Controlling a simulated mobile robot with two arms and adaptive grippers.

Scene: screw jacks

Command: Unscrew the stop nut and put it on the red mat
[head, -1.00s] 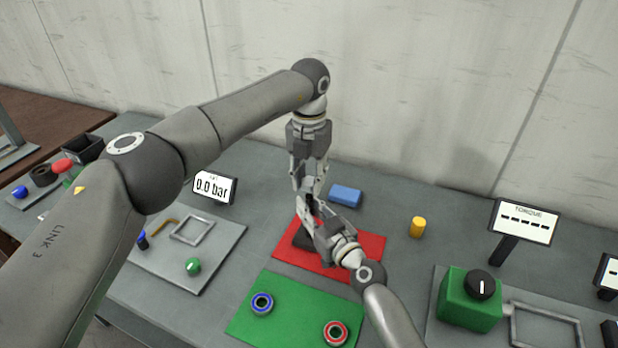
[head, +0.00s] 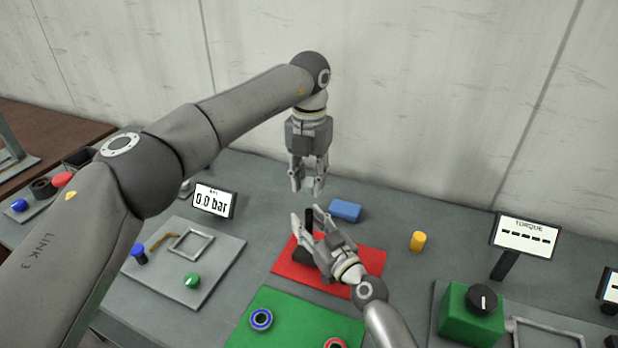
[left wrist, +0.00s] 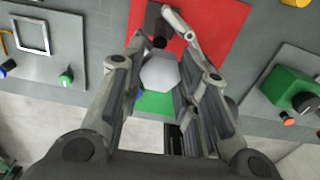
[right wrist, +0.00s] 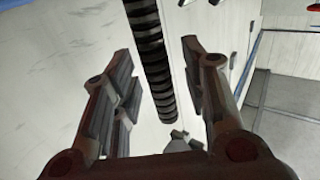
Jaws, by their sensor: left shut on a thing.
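The stop nut (left wrist: 160,73) is a pale grey hexagon between the fingers of my left gripper (left wrist: 158,78) in the left wrist view. In the head view my left gripper (head: 308,188) is shut on it, raised above the jack's top and pointing down. The jack's black threaded screw (head: 309,219) stands upright on a dark base (head: 303,257) on the red mat (head: 368,262). My right gripper (head: 312,218) is open, its fingers spread on either side of the screw. The right wrist view shows the ribbed screw (right wrist: 150,60) between the open fingers, apparently not gripped.
A green mat (head: 290,318) with a blue ring (head: 261,319) and a red ring (head: 335,343) lies in front. A blue block (head: 345,210) and a yellow cylinder (head: 418,241) stand behind and right. The red mat's right part is bare.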

